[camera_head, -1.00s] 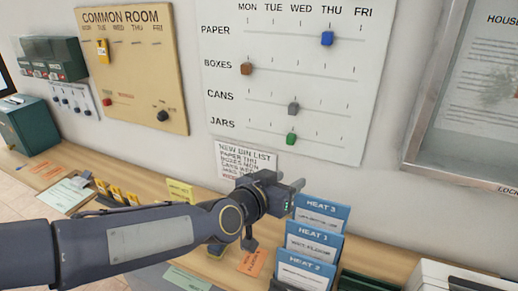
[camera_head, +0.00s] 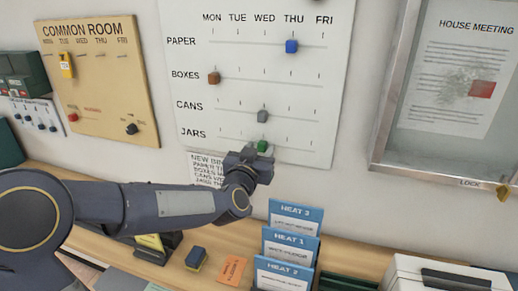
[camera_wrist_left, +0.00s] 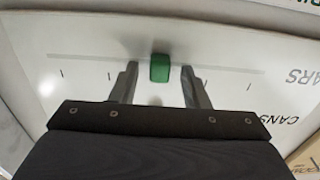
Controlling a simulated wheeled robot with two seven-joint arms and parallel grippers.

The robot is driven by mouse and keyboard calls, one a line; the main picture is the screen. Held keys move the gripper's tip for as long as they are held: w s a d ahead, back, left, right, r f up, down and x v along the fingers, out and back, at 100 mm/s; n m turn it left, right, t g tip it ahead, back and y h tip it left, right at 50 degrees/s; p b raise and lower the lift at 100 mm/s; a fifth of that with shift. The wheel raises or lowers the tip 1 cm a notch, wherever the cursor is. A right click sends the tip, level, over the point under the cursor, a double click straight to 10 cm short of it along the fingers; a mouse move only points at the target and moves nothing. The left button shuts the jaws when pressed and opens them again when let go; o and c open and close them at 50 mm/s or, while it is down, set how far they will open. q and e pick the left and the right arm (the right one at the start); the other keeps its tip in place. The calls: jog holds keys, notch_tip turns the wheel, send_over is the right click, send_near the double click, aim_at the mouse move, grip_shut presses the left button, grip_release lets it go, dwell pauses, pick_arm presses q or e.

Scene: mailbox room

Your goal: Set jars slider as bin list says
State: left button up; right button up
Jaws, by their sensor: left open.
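The white board (camera_head: 185,100) has rows for paper, boxes, cans and jars under weekday headings. The green jars slider (camera_head: 262,147) stands on the lowest row, roughly under WED. My left gripper (camera_head: 259,156) is at the board, right at this slider and partly covering it. In the left wrist view the green slider (camera_wrist_left: 160,68) shows between the two spread fingers (camera_wrist_left: 160,84), with a gap on each side. The bin list (camera_head: 205,167) hangs below the board. My arm hides part of it, and its jars line is not readable.
The other sliders are blue (camera_head: 291,46) near THU, brown (camera_head: 214,78) near MON and grey (camera_head: 263,116) near WED. Blue HEAT cards (camera_head: 291,246) stand on the shelf below the gripper. A framed notice case (camera_head: 384,125) is on the right.

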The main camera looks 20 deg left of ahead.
pick_arm(q)
jog(key=shift+c, duration=0.3)
grip_shut()
jog(key=shift+d+p, duration=0.35)
jog(key=shift+d, duration=2.85)
jog(key=shift+o, duration=0.3)
grip_release()
jog(key=shift+s, duration=0.1)
jog(key=b, duration=0.2)
send_near(287, 147)
jog(key=shift+s+a, duration=0.1)
jog(key=shift+s, duration=0.8)
